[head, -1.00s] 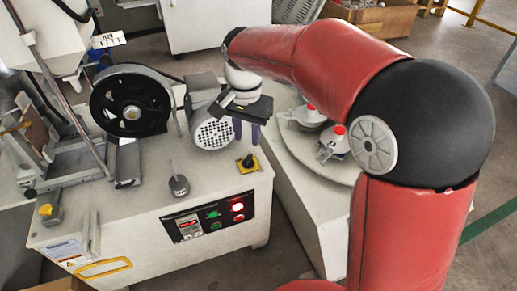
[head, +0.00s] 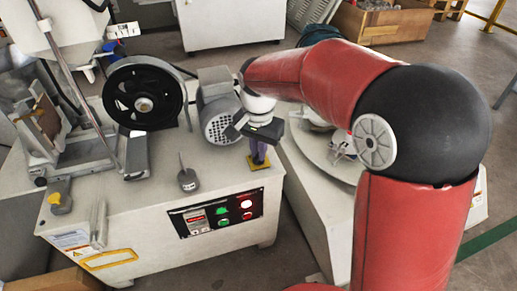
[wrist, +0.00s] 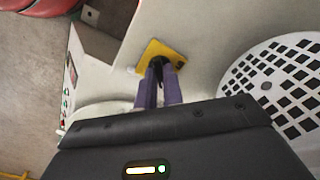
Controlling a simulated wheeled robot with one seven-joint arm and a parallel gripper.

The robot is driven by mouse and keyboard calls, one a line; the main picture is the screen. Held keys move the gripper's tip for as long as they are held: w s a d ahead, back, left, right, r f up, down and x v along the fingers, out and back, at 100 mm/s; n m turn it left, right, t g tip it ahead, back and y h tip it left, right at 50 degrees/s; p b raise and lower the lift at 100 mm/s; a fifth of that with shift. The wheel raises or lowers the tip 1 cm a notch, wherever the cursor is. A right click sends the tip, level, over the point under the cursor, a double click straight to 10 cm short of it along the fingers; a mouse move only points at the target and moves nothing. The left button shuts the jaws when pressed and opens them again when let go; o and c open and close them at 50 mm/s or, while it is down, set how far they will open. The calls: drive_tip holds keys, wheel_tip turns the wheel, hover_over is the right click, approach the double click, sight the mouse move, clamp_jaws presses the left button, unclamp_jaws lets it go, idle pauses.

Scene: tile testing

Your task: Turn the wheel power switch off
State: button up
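The wheel power switch is a black knob (wrist: 178,61) on a square yellow plate (head: 260,165), on the right front part of the machine's cream top. The plate also shows in the wrist view (wrist: 151,50). My gripper (wrist: 160,72) points down at the switch, its two purple fingers close together at the plate. The black knob shows between and just beyond the fingertips, so the gripper looks shut on it. In the head view my gripper (head: 259,155) hides most of the knob, and its setting cannot be read.
A grey motor (head: 215,105) stands close behind my gripper, and a black wheel (head: 145,100) is left of it. A grey lever (head: 187,178) stands on the top. The front panel (head: 212,213) has lit red and green buttons. A round table (head: 310,145) is at right.

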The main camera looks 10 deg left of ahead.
drive_tip(key=shift+r+n+p, duration=0.1)
drive_tip(key=shift+n+p, duration=0.2)
clamp_jaws()
drive_tip(key=n+p, duration=0.1)
drive_tip(key=n, duration=0.1)
drive_tip(key=shift+n+p, duration=0.3)
drive_tip(key=shift+n, duration=0.1)
drive_tip(key=n+p, duration=0.2)
drive_tip(key=n, duration=0.3)
drive_tip(key=shift+n+p, duration=0.3)
drive_tip(key=n+p, duration=0.2)
drive_tip(key=n, duration=0.2)
drive_tip(key=shift+n+p, duration=1)
drive_tip(key=shift+n, duration=1.4)
drive_tip(key=o, duration=0.6)
unclamp_jaws()
